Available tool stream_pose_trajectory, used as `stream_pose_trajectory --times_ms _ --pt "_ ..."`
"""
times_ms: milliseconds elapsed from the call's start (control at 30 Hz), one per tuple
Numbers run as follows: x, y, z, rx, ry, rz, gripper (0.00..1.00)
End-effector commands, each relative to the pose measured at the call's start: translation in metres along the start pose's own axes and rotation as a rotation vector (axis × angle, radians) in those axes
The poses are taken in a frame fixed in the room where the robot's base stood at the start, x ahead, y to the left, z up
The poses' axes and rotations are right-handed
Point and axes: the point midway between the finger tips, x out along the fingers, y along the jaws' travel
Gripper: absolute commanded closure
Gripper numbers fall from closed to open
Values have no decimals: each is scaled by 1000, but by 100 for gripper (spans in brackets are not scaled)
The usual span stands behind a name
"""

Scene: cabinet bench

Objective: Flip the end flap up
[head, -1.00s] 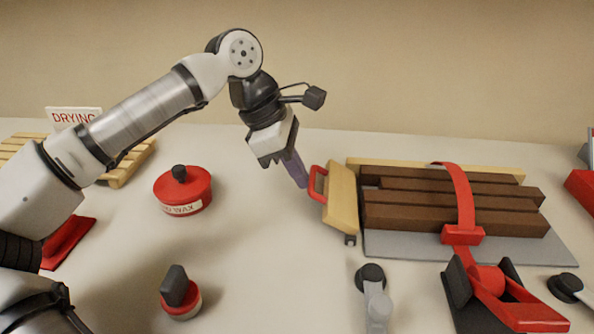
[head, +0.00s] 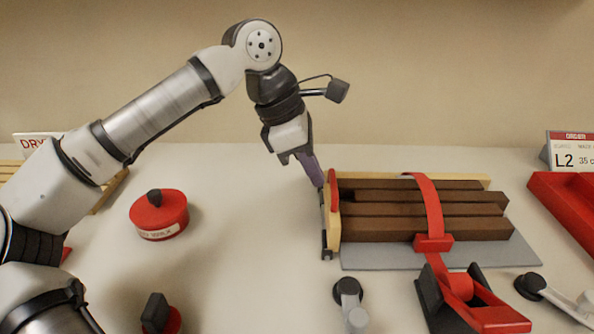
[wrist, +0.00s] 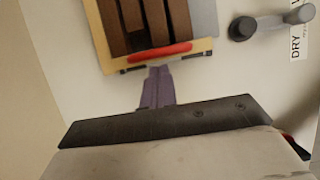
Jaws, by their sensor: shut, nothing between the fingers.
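The end flap (head: 325,226) is a tan board with a red handle (head: 333,197) at the left end of the brown bars (head: 430,225). It stands about upright, almost edge-on in the head view. My gripper (head: 318,180) is shut and empty, its purple fingers pointing down at the flap's upper left side. The tips touch the flap or are very close; I cannot tell which. In the wrist view the shut fingers (wrist: 158,88) are just below the red handle (wrist: 160,52), with the bars beyond it.
A red strap (head: 430,205) crosses the bars, with a red and black clamp (head: 470,295) in front. Grey-and-black handles (head: 349,295) and (head: 545,290) lie near the front. A red wax tin (head: 159,214) stands left. A red tray (head: 570,215) is at right. Bench between tin and flap is clear.

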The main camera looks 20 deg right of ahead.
Motion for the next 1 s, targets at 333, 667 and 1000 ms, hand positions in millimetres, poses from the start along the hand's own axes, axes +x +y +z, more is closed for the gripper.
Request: stream_pose_trajectory --times_ms 333,667,1000 --pt "8 0 24 5 -4 0 100" --pt "12 -2 33 10 -5 -5 100" --pt "13 -3 34 11 -5 -5 100"
